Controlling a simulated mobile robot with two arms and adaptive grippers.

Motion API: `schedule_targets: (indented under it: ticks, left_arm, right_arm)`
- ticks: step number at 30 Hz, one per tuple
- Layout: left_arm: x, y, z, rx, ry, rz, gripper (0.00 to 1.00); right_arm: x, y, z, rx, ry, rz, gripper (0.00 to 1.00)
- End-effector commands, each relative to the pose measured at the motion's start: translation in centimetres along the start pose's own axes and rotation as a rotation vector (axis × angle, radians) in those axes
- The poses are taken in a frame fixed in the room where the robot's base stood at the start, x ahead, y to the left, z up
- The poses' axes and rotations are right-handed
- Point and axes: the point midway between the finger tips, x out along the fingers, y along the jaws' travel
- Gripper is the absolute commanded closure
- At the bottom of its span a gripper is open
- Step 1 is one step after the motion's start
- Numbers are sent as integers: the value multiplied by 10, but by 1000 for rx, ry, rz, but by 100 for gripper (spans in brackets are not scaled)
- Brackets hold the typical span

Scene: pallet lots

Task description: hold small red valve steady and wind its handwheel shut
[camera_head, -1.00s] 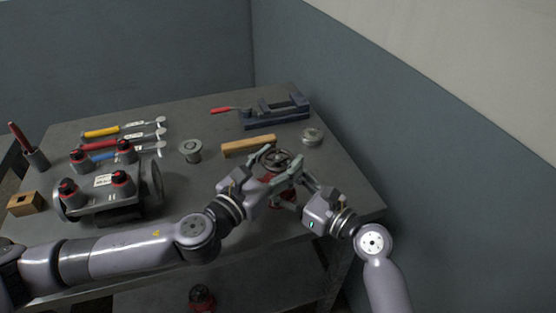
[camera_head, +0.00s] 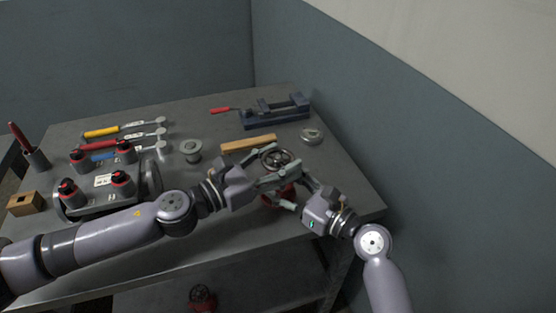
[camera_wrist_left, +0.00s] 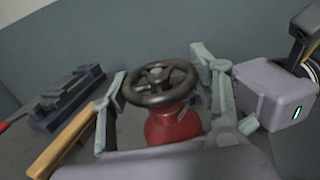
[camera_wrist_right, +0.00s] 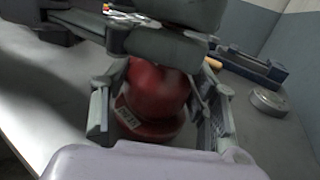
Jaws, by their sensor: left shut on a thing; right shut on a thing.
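The small red valve (camera_head: 280,193) stands near the table's right front edge with its dark spoked handwheel (camera_head: 275,158) on top. Its red body also shows in the right wrist view (camera_wrist_right: 155,90), with a white tag low on it. My left gripper (camera_head: 272,176) comes in from the left, shut on the handwheel; in the left wrist view its fingers flank the wheel (camera_wrist_left: 160,80). My right gripper (camera_head: 297,194) is shut on the valve body below, its fingers on either side. The gripper fingers hide part of the body in the head view.
A wooden bar (camera_head: 248,144), a blue vise (camera_head: 275,115) and a round metal piece (camera_head: 311,136) lie behind the valve. A flanged manifold (camera_head: 104,190) and several wrenches are at left. The wall is close on the right. Another red valve (camera_head: 202,298) sits below.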

Motion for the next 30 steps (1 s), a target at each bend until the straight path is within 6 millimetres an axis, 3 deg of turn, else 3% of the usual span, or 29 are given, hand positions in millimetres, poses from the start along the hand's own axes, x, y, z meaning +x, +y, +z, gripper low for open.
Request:
schedule_targets:
  ticks: [12,29,30]
  left_arm:
    - [1,2,2,0,-2,-200,72]
    - [0,1,1,1,0,-234,72]
    - [0,1,1,1,0,-234,42]
  right_arm:
    - [0,2,0,0,1,5,100]
    - [0,2,0,0,2,6,100]
    - [0,2,-1,0,2,6,100]
